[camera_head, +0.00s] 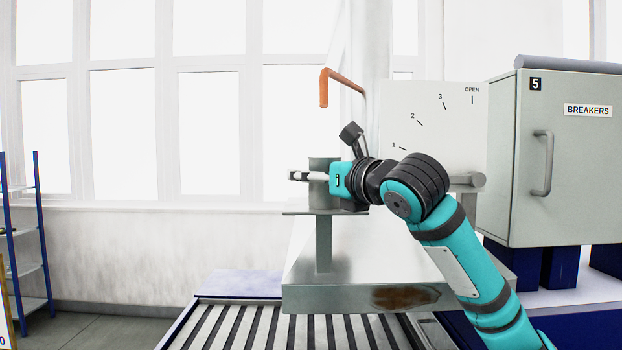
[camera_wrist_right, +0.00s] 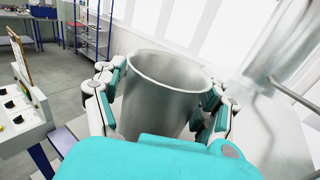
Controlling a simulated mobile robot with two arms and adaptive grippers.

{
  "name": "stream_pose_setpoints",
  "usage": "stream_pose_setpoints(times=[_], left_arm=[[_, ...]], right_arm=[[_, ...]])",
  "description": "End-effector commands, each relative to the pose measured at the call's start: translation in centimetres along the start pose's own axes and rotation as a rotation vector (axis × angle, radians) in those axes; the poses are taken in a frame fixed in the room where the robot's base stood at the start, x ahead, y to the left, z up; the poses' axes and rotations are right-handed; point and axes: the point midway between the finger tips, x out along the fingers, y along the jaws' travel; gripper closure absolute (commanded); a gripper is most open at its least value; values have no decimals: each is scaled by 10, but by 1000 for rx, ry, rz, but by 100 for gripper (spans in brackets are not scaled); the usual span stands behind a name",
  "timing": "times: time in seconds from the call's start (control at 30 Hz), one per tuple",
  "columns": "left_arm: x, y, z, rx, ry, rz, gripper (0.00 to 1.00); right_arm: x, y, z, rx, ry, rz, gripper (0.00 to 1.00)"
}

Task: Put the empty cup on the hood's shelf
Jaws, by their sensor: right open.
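A grey metal cup (camera_head: 322,203) stands upright on a small flat plate (camera_head: 294,212) on top of a post, and the plate looks like a shelf over the grey metal hood (camera_head: 330,298). In the right wrist view the cup (camera_wrist_right: 165,100) looks empty inside. My right gripper (camera_head: 300,176) is around the cup with its fingers open, one on each side. The wrist view shows the fingers (camera_wrist_right: 160,95) close to the wall; I cannot tell whether they touch. The cup's middle is partly hidden behind the gripper in the head view. My left gripper is not in view.
A copper spout (camera_head: 324,88) hangs above the cup. A dial plate (camera_head: 455,125) marked 1, 2, 3 and OPEN has a dark-ended lever (camera_head: 351,133) beside it. A breaker cabinet (camera_head: 570,180) stands right. A roller conveyor (camera_head: 235,325) lies below. Space left of the cup is free.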

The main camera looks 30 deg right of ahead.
Motion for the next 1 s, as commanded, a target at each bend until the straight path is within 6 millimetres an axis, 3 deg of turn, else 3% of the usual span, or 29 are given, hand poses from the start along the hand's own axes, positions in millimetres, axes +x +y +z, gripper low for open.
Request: stream_pose_setpoints(times=[0.2,0.43,0.63,1.0], left_arm=[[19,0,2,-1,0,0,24],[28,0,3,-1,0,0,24],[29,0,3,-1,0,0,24],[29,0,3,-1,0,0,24]], right_arm=[[-50,-1,-3,-3,-5,-4,28],[-89,0,-1,-1,-3,-2,28],[-101,0,-1,0,0,-1,28],[-101,0,-1,1,1,0,28]])
